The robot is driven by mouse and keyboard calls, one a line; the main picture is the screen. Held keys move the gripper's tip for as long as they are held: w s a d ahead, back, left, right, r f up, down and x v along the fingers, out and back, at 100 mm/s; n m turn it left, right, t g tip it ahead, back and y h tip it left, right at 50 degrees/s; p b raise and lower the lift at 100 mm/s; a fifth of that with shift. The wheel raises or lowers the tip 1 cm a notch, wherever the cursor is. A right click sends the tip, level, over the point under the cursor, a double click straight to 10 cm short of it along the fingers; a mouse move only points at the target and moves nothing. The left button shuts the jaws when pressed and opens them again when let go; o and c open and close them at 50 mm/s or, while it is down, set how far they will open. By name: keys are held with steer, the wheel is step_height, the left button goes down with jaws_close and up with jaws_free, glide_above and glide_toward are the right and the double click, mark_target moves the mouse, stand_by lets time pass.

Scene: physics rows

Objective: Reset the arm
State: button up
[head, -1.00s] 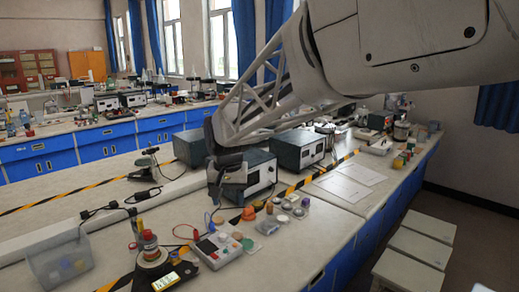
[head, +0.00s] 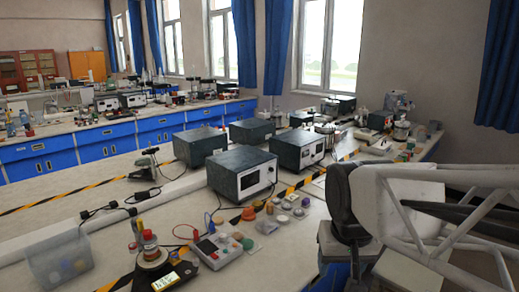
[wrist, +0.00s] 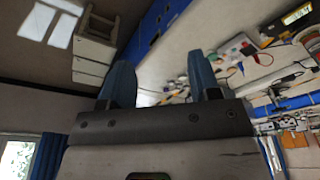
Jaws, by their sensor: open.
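My gripper (wrist: 161,76) shows in the wrist view with its two blue fingers spread apart and nothing between them. The bench with its small items lies beyond the fingers, away from them. In the head view, part of my arm fills the lower right, and I cannot make out the fingertips there.
The bench holds dark instrument boxes (head: 241,174), a button board (head: 222,249), a clear bin (head: 60,260), and a coil stand (head: 151,256). Several small round pieces lie near the board. The bench's left strip is fairly clear.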

steer(key=s+d+f, duration=0.3)
steer(key=s, duration=0.4)
steer(key=shift+s+d, duration=0.15)
steer(key=shift+d, duration=0.1)
steer(key=shift+r, duration=0.1)
stand_by(1.9)
